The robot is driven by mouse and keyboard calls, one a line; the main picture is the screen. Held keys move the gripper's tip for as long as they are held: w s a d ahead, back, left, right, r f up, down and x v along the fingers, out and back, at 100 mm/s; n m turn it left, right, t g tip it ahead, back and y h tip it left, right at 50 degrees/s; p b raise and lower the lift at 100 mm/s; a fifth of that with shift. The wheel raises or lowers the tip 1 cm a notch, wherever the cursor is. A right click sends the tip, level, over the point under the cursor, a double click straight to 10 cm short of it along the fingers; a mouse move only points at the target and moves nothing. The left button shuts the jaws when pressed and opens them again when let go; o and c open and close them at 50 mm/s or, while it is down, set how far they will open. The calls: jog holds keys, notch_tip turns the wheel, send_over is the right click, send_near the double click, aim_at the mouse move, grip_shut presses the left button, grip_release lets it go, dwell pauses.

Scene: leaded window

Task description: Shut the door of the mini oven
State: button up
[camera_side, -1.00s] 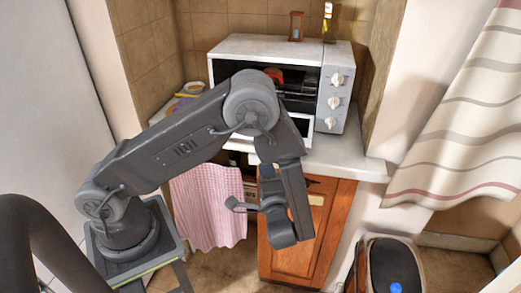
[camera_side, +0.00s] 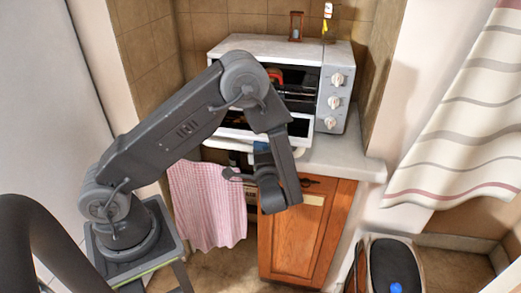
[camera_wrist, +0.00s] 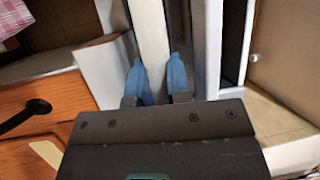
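The white mini oven (camera_side: 267,47) stands on the counter in the side view. Its door (camera_side: 299,128) is folded down at the front, leaving the dark inside open, with something red in it. My arm hides part of the opening and door. My gripper (camera_side: 262,148) is just in front of and below the door's front edge, its blue fingertips pointing up towards it. In the wrist view, my gripper (camera_wrist: 162,76) has its two blue fingers apart. A pale bar (camera_wrist: 152,35) shows between and beyond them, probably the door's edge or handle. I cannot tell whether the fingers touch it.
The pale counter (camera_side: 350,160) juts out under the oven. Below it are a wooden cabinet (camera_side: 308,235) with a dark handle and a pink checked towel (camera_side: 208,205). An hourglass (camera_side: 296,26) stands on top of the oven. A striped curtain (camera_side: 465,110) hangs at the right.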

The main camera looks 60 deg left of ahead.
grip_shut()
jog(key=shift+d+r+h, duration=0.1)
jog(key=shift+r+h, duration=0.4)
jog(key=shift+r, duration=0.25)
jog(key=r+g+h, duration=0.1)
jog(key=r, duration=0.2)
jog(key=a+r+m+g+h, duration=0.1)
jog(key=r+h, duration=0.1)
jog(key=r, duration=0.1)
jog(key=w+r+m+g+h, duration=0.1)
jog(key=r+h, duration=0.1)
jog(key=r, duration=0.1)
jog(key=shift+a+r, duration=0.15)
jog(key=shift+r, duration=0.05)
jog(key=w+a+r+m+g+h, duration=0.2)
jog(key=w+a+r+g+h, duration=0.3)
jog(key=w+a+r+h, duration=0.1)
jog(key=shift+w+a+r, duration=0.6)
jog(key=shift+r, duration=0.45)
